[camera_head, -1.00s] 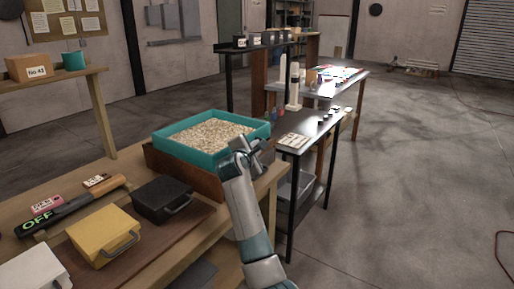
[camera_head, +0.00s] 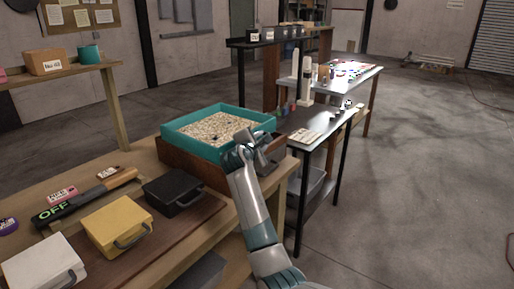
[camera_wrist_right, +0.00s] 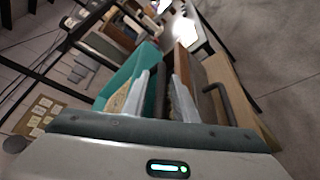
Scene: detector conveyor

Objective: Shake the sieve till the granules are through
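The teal sieve (camera_head: 182,141) sits on a brown wooden box (camera_head: 174,158) at the bench's far end. Pale granules (camera_head: 217,128) cover its floor, with a small dark spot near the middle. My right gripper (camera_head: 246,150) is at the sieve's near right side. In the right wrist view, the right gripper (camera_wrist_right: 162,88) has its fingers closed about a dark handle-like part (camera_wrist_right: 162,72) beside the teal wall (camera_wrist_right: 150,62). The grip contact is partly hidden. The inside of the box is hidden. My left gripper is not in view.
Black (camera_head: 172,196), yellow (camera_head: 112,226) and white (camera_head: 40,262) handled cases stand along the bench's front. A dark bar marked OFF (camera_head: 75,205) lies behind them. A dark table (camera_head: 318,122) with small items stands right of the bench. Open floor lies further right.

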